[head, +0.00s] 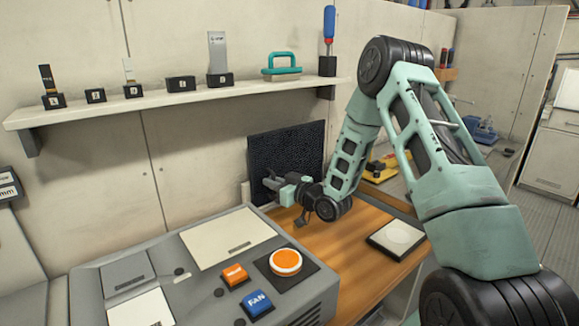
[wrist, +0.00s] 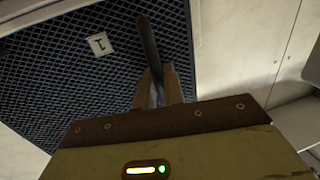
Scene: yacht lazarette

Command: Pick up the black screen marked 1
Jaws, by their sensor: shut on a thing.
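The black screen (head: 287,148) is an upright dark mesh panel near the wall at the back of the wooden table. In the wrist view it fills the upper left, and its mesh (wrist: 60,85) carries a white tag (wrist: 100,44) reading 1. My gripper (head: 272,182) is at the screen's lower front. In the wrist view its fingers (wrist: 157,88) are closed on a thin dark fin (wrist: 151,48) that stands out from the screen's face. The screen's lower edge is partly hidden by my gripper, and I cannot tell whether it touches the table.
A wall shelf (head: 150,103) above holds small numbered black blocks and a teal-handled tool (head: 281,67). A grey console (head: 200,265) with orange and blue FAN buttons stands in front. A pale square pad (head: 396,240) lies on the wooden table (head: 345,240). Yellow and blue items lie behind my arm.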

